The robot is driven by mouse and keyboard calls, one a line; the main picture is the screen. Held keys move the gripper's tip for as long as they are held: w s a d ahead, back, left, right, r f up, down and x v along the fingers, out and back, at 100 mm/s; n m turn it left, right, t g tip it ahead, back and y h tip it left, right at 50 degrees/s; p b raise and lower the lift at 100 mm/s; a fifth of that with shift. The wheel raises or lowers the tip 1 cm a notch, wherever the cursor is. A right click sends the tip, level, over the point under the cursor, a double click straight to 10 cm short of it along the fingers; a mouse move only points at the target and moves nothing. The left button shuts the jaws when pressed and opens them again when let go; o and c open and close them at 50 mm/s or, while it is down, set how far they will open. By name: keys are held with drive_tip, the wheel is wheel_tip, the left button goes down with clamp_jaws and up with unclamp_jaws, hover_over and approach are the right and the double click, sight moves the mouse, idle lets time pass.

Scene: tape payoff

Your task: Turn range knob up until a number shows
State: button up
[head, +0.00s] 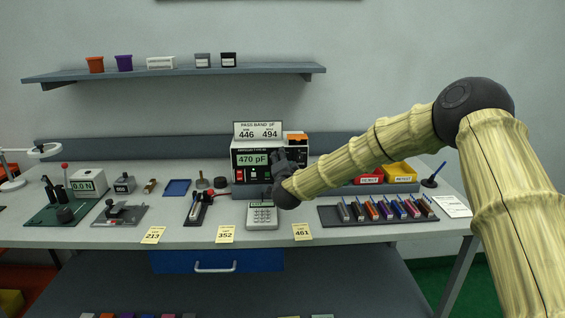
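The capacitance meter (240,172) stands at the back middle of the bench. Its green display (252,160) reads "470 pF". A red button and small dark and light controls show on its lower front. My gripper (280,162) is at the right part of the meter's front, with my arm reaching in from the right. The gripper and wrist cover that part of the panel, so I cannot make out the range knob. I cannot tell whether the fingers touch a knob or whether they are open or shut.
A card (258,131) on top of the meter reads 446 and 494. A dark tray (345,215) of coloured parts is to the right. Red (368,180) and yellow (402,172) bins stand behind my forearm.

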drive_tip(key=s, duration=1.2)
idle(0.4)
